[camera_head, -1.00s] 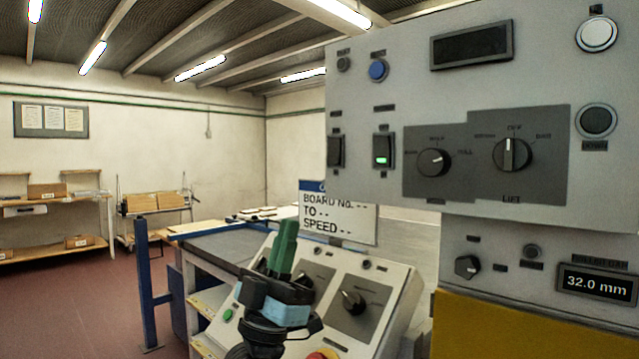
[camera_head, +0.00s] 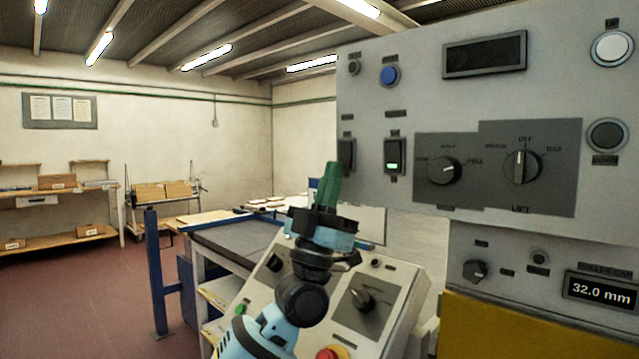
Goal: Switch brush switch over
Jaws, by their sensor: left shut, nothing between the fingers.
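Two black rocker switches sit on the upper grey control panel (camera_head: 420,100). The left rocker switch (camera_head: 346,155) is dark and the right rocker switch (camera_head: 394,156) shows a lit green window. Their small labels are too small to read, so I cannot tell which one is the brush switch. My left gripper (camera_head: 332,168) has green fingers pointing up. It is shut and empty, just left of and slightly below the dark rocker in the picture; I see no clear contact. My right gripper is not in view.
Rotary knobs (camera_head: 444,170) and a lift selector (camera_head: 521,167) sit right of the rockers. A blue button (camera_head: 389,75) is above them. A sloped lower console (camera_head: 385,315) with a red button (camera_head: 327,354) stands below. A blue post (camera_head: 157,270) stands left, with open floor beyond.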

